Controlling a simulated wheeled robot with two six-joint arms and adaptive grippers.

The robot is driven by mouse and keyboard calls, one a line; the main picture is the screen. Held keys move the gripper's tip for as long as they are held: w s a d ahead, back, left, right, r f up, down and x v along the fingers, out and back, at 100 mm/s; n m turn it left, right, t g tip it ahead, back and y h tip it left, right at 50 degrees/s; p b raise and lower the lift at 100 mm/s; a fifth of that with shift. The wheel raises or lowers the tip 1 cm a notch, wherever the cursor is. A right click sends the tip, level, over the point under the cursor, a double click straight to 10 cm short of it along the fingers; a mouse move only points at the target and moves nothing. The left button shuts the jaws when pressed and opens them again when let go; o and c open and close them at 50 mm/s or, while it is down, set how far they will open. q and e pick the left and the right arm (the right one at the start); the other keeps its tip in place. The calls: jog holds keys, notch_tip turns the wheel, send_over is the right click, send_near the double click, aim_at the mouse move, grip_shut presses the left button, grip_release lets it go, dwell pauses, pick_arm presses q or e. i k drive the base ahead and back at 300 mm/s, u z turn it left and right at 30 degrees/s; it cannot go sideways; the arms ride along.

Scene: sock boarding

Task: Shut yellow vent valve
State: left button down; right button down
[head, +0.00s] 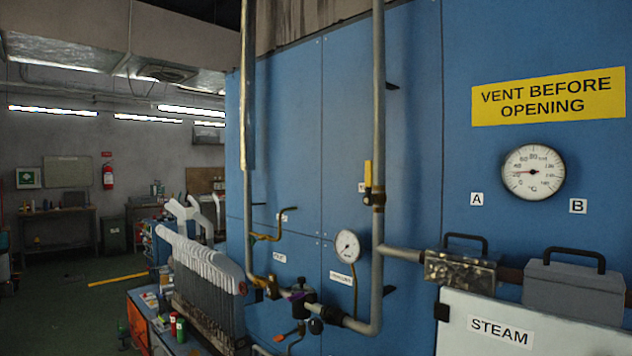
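A valve with a yellow lever handle (368,173) sits on the tall grey vertical pipe right of centre in the head view. Its brass body (376,197) is at the handle's lower end. The handle stands upright, in line with the pipe. A small white label beside it is partly hidden by the handle and too small to read. Neither of my grippers is in view.
A pressure gauge (347,246) and a dark valve (303,296) sit lower on the piping. A temperature dial (533,172) and a yellow sign (548,96) are on the blue panel (420,130). A rack of white forms (200,262) stands left; floor beyond is partly open.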

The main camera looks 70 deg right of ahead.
aim_at(369, 199)
jog(key=z, duration=0.35)
jog(key=i, duration=1)
jog(key=z, duration=1.4)
jog(key=i, duration=0.8)
jog(key=z, duration=0.75)
